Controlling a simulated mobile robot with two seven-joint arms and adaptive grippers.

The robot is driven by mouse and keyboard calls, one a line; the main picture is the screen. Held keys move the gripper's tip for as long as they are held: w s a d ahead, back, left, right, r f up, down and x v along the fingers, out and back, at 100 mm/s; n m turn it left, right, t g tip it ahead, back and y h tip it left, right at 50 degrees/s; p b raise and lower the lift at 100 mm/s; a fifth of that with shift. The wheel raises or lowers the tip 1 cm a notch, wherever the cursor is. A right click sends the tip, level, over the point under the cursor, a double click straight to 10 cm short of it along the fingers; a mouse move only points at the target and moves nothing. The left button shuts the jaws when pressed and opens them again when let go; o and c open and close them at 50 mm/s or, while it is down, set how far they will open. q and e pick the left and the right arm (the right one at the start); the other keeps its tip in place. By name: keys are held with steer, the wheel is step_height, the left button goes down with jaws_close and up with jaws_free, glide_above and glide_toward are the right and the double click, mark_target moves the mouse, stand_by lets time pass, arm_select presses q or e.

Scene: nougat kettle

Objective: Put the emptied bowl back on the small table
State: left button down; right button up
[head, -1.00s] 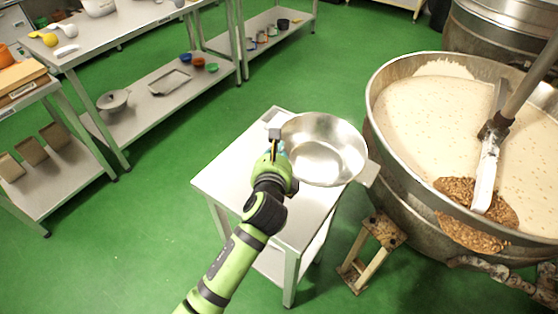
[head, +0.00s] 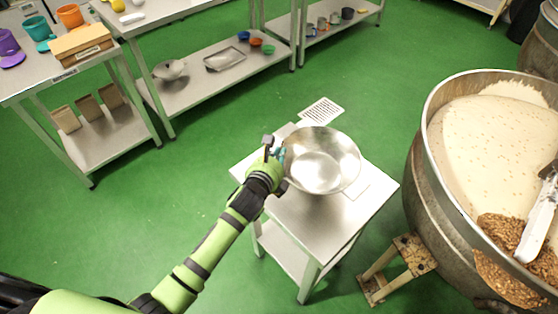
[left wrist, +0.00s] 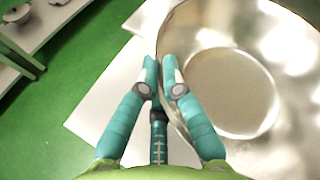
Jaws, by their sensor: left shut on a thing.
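The shiny steel bowl (head: 322,165) is empty and upright, over the back part of the small table (head: 312,225). Its far right rim overlaps the table's edge in the head view. I cannot tell whether its base touches the tabletop. My left gripper (head: 277,155) is shut on the bowl's left rim. In the left wrist view, the teal fingers (left wrist: 163,75) pinch the rim of the bowl (left wrist: 235,85), and the pale tabletop (left wrist: 100,95) shows beneath. My right gripper is not in view.
The large kettle (head: 430,190) of pale nougat with nuts stands right of the table, with a stained stand (head: 398,268) beside it. Shelving (head: 195,85) stands at the back left. Green floor surrounds the table.

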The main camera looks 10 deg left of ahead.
arm_select(q)
step_height(320, 180, down, 4)
steer(key=shift+w+r, duration=0.1)
steer(key=shift+r, duration=0.15)
steer(key=shift+f, duration=0.1)
steer(key=c, duration=1.4)
jaws_free()
steer(key=shift+f, duration=0.1)
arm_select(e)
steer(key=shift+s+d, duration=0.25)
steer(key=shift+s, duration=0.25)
arm_select(q)
steer(key=shift+s, duration=0.35)
steer(key=v, duration=1.1)
steer(key=shift+s, duration=0.25)
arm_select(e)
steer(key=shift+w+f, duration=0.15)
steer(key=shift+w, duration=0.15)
